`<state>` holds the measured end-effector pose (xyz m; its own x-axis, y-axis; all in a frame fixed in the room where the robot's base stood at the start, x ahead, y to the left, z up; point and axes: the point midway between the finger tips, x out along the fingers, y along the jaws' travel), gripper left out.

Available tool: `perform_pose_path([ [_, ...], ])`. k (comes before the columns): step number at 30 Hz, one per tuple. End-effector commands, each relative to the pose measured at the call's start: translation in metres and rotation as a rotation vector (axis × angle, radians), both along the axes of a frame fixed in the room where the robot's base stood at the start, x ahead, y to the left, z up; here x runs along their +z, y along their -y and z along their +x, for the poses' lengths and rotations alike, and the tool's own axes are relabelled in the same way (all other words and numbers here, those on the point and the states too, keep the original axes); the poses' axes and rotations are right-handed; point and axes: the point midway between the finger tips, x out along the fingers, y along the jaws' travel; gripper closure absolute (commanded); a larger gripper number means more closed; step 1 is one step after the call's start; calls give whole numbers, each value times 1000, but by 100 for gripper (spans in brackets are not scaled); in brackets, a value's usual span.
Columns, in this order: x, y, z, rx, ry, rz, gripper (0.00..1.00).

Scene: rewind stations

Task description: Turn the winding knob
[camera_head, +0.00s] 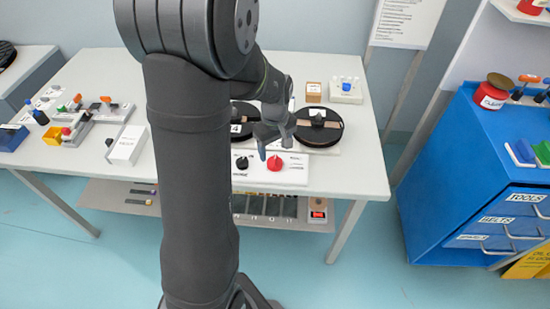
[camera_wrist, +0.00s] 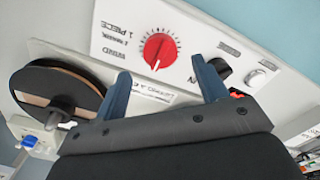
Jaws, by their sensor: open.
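The red winding knob (camera_head: 275,163) sits on a white control panel (camera_head: 295,170) at the front of the table. It also shows in the wrist view (camera_wrist: 160,51), round with a white pointer line, beside printed lettering that includes "WIND". My gripper (camera_head: 275,147) is above and just behind the knob in the head view. In the wrist view its two blue-grey fingers (camera_wrist: 165,85) are spread apart and empty, with the knob beyond the gap between them. I see no contact with the knob. My arm covers part of the panel in the head view.
A black knob (camera_head: 242,163) is left of the red one. A dark reel (camera_head: 320,129) stands right behind the panel, and another is partly hidden by my arm. A cardboard box (camera_head: 313,92) and a white block with a blue part (camera_head: 346,90) stand at the back.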

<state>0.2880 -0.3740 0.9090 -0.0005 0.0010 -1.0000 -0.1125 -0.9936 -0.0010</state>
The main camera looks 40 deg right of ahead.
Motion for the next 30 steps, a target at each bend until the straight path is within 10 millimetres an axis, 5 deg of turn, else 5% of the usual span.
perform_pose_path([
  [9, -46, 0, 0, 0, 0, 1, 34],
  [21, -53, 0, 0, 0, 1, -1, 34],
  [28, -53, 0, 0, 0, 1, -1, 77],
  [30, -53, 0, 0, 0, 1, -1, 79],
])
